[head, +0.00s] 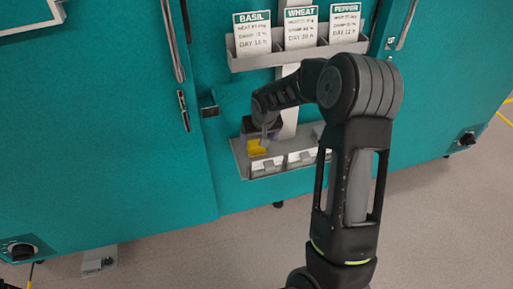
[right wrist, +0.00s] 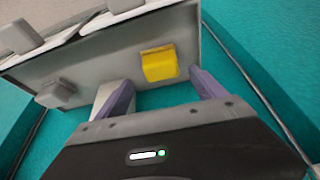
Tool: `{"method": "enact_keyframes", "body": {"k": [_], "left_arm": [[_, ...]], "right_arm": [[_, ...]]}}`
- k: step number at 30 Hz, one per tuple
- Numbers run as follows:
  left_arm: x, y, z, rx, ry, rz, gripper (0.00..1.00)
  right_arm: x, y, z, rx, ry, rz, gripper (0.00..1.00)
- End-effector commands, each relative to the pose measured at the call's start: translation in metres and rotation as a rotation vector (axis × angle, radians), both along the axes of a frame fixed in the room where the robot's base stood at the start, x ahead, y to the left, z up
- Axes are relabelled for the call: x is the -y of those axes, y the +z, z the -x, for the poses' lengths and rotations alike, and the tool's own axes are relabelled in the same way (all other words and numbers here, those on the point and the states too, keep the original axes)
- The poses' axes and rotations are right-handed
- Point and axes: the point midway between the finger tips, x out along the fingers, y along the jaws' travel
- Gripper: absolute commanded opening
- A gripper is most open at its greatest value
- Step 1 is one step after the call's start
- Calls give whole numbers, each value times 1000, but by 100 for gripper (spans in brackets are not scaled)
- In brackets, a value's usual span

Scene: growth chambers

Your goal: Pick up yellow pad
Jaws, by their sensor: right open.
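The yellow pad (head: 257,147) is a small yellow block on the left part of the lower grey tray (head: 243,163), in the head view. In the right wrist view the yellow pad (right wrist: 160,63) sits on the tray floor, ahead of and between the two purple fingers. My right gripper (head: 266,139) is over the left part of the tray, partly hidden by its own wrist. In the right wrist view my right gripper (right wrist: 163,88) is open, with nothing between its fingers. I see no contact with the pad. My left gripper is not in view.
Above the tray, an upper rack (head: 262,62) holds the BASIL (head: 252,34), WHEAT (head: 300,28) and PEPPER (head: 345,24) cards. Grey blocks, one of them a small grey block (right wrist: 58,93), share the lower tray. Teal chamber doors (head: 90,130) stand behind.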

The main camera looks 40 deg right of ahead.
Motion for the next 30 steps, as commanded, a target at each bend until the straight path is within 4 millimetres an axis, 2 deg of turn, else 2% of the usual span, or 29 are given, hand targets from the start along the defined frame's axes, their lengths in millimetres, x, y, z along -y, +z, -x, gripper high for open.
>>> {"method": "enact_keyframes", "body": {"k": [10, 30], "left_arm": [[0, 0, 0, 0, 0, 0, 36], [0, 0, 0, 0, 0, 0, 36]], "right_arm": [[3, -43, -16, -3, 1, -1, 80], [4, -45, -17, -1, 0, 0, 79]]}}
